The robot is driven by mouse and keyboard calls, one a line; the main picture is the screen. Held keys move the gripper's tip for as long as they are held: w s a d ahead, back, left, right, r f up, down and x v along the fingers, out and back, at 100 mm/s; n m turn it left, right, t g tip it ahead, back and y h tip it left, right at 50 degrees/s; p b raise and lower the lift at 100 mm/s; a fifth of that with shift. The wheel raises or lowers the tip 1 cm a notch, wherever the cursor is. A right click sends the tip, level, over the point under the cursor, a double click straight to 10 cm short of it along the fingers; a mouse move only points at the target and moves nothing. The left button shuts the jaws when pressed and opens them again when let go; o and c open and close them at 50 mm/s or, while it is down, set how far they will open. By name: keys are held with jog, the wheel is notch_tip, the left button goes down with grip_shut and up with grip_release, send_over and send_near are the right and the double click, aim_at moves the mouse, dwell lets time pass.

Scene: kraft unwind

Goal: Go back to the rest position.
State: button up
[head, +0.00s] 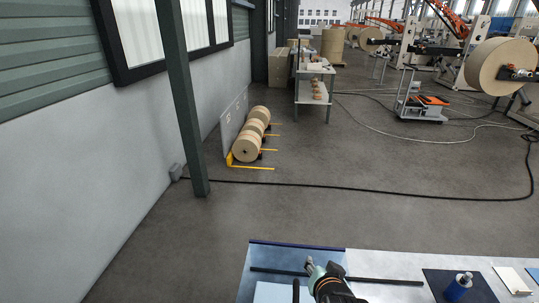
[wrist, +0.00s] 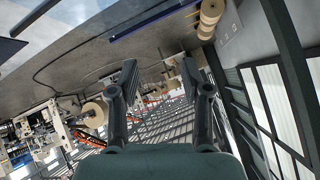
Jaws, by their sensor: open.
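My gripper (wrist: 160,78) shows in the wrist view with its two dark fingers well apart and nothing between them. Beyond the fingers, that view looks out across the hall, tilted, and not straight down at the bench. No held thing is in sight.
A dark bar (head: 385,281) runs across the bench area. A blue container (head: 458,286) stands on a dark mat (head: 432,276), with a white sheet (head: 512,279) to its right. Kraft rolls (head: 245,149) lie by the wall. A cable (head: 350,187) crosses open floor.

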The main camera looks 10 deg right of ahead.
jog(key=s+a+r+n+t+y, duration=0.1)
jog(key=s+a+r+n+t, duration=0.2)
jog(key=a+r, duration=0.55)
jog(key=s+a+r+n+t+y, duration=0.1)
jog(key=a+r+n+t, duration=0.3)
jog(key=a+r, duration=0.5)
jog(key=s+a+f+g+p, duration=0.1)
jog(key=s+f+g, duration=0.3)
jog(key=s+f, duration=0.7)
notch_tip(320, 180, up, 39)
jog(key=w+p, duration=0.1)
jog(key=p, duration=3.7)
notch_tip(320, 180, down, 53)
jog(key=b, duration=5.2)
jog(key=shift+a+f+b, duration=0.15)
jog(key=shift+b, duration=0.15)
jog(key=shift+r+p, duration=0.35)
jog(key=shift+r, duration=0.05)
jog(key=shift+o, duration=0.3)
